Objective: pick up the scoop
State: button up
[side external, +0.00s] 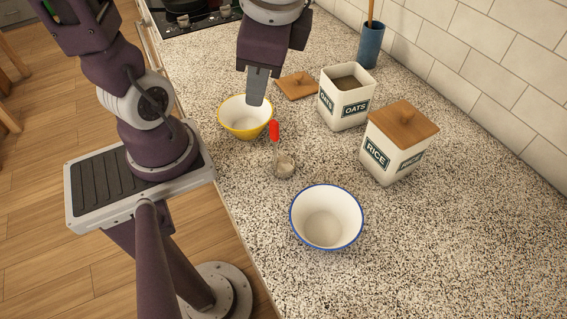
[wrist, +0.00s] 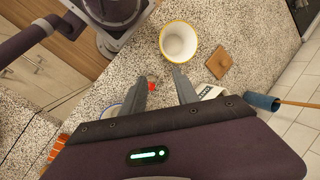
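The scoop has a red handle (side external: 274,130) and a metal scooping end (side external: 284,165). It lies on the speckled counter between the yellow-rimmed bowl and the blue-rimmed bowl. My gripper (side external: 257,101) points down above the counter, over the yellow-rimmed bowl in the side view and apart from the scoop. In the wrist view, the fingers of my gripper (wrist: 159,77) are spread with nothing held between them. The red handle of the scoop (wrist: 152,86) shows beside the left finger; its scooping end cannot be made out there.
The yellow-rimmed bowl (side external: 245,127) is just behind the scoop, and the blue-rimmed bowl (side external: 326,238) is in front. An open oats canister (side external: 345,112), a lidded rice canister (side external: 391,160) and a loose wooden lid (side external: 297,86) stand right. A blue cup (side external: 370,45) is by the wall.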

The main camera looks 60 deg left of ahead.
jog(key=d+r+m+g+h, duration=0.1)
jog(key=d+m, duration=0.1)
jog(key=m, duration=0.3)
notch_tip(320, 180, up, 6)
jog(key=f+m+t+h, duration=0.1)
jog(key=m+h, duration=0.2)
send_over(274, 121)
notch_tip(274, 121, down, 16)
jog(key=shift+f, duration=0.1)
jog(key=shift+c, duration=0.5)
grip_shut()
